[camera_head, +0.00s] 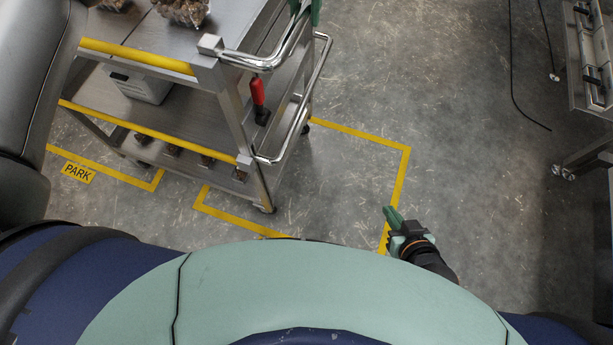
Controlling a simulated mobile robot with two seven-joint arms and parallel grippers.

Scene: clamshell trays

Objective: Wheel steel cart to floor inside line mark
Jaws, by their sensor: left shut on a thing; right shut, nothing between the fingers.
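The steel cart (225,95) stands at upper left, with a top deck, a lower shelf, yellow edge strips and a chrome push handle (272,58) on its right end. My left gripper (309,10), cut off by the top edge, is shut on the handle. Yellow floor line (360,134) outlines an area under and right of the cart's right end. The near right caster (266,209) is inside this outline. My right gripper (391,217) is shut and empty, above the outline's right side.
Clear clamshell trays (183,10) of brown items sit on the cart's top; a white scale-like box (141,86) is on the lower shelf. A red-handled lever (258,92) is at its end. Steel equipment (590,60) and a black cable (513,85) are at right. Floor between is clear.

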